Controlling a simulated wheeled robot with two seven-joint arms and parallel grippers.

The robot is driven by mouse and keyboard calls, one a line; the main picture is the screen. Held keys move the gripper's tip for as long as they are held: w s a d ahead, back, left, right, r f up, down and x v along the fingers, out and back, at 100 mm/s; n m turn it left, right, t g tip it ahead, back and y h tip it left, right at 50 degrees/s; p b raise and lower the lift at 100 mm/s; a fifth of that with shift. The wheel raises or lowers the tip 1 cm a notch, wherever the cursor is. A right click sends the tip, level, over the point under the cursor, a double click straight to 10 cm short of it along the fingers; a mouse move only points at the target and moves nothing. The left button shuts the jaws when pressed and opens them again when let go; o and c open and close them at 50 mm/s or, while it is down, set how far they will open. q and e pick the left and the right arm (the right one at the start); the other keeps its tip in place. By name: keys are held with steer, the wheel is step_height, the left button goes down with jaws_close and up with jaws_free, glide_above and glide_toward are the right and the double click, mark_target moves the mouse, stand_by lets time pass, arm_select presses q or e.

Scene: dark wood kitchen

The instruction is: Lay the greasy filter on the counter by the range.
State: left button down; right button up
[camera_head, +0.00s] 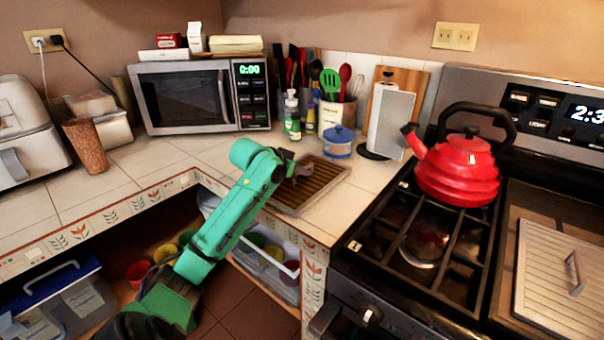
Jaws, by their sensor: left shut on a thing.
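The greasy filter (322,180) is a flat brown slatted panel in a thin frame. It lies flat at the tiled counter (378,177) corner, left of the range (395,265); whether it rests fully on the tiles or sits slightly above them I cannot tell. My left gripper (300,172) is shut on the filter at its upper left edge, and the green arm hides part of that edge. My right gripper is not in view.
A microwave (197,97) is at the back left. A red kettle (457,170) sits on the range. Open shelves with bins lie below the counter.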

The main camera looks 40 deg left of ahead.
arm_select(q)
steer(key=shift+f, duration=0.3)
steer(key=c, duration=0.9)
jaws_free()
steer(key=shift+s+r, duration=0.1)
steer(key=shift+r, duration=0.1)
steer(key=v, duration=1.2)
steer(key=shift+b, duration=0.4)
steer(key=shift+f, duration=0.1)
